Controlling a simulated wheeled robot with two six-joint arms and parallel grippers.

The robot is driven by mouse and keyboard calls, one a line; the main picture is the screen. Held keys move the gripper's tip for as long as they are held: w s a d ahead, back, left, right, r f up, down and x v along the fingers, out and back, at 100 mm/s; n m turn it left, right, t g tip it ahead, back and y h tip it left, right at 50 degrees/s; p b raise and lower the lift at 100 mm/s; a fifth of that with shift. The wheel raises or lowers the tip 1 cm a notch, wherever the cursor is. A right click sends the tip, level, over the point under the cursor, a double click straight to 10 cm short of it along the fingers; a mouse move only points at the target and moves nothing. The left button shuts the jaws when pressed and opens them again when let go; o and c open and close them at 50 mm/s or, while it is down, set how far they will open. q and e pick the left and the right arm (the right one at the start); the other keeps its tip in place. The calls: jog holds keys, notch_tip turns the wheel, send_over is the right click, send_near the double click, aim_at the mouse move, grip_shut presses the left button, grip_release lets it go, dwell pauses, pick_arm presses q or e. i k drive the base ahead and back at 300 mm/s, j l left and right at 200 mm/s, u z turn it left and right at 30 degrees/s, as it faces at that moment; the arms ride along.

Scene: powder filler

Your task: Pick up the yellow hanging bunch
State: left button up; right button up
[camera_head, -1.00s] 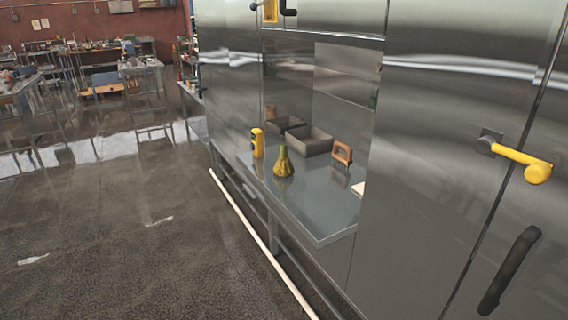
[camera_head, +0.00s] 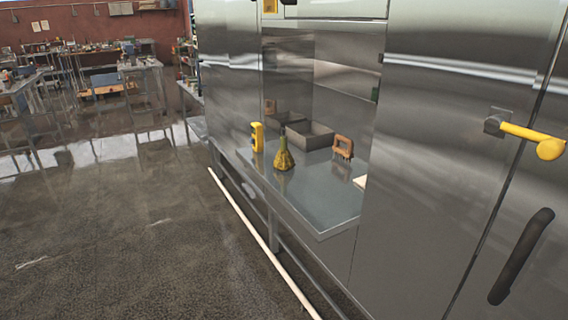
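The yellow bunch (camera_head: 284,158) is a dark-yellow, pear-shaped thing with a narrow top and a wide, ridged bottom. It stands upright on the metal shelf (camera_head: 318,208) set in the steel cabinet, and its reflection shows on the shelf below it. Neither of my grippers is in the view. Nothing hides the bunch.
A yellow device (camera_head: 257,137) stands left of the bunch. A grey open box (camera_head: 310,136) is behind it, and an orange-brown object (camera_head: 343,147) is to the right. A yellow door handle (camera_head: 532,139) and a black handle (camera_head: 521,257) stick out at right. The floor at left is clear.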

aim_at(284, 161)
jog(key=i+j+z, duration=0.1)
jog(key=i+j, duration=0.5)
jog(key=i+j+z, duration=0.1)
jog(key=i+j, duration=0.5)
jog(key=j, duration=0.15)
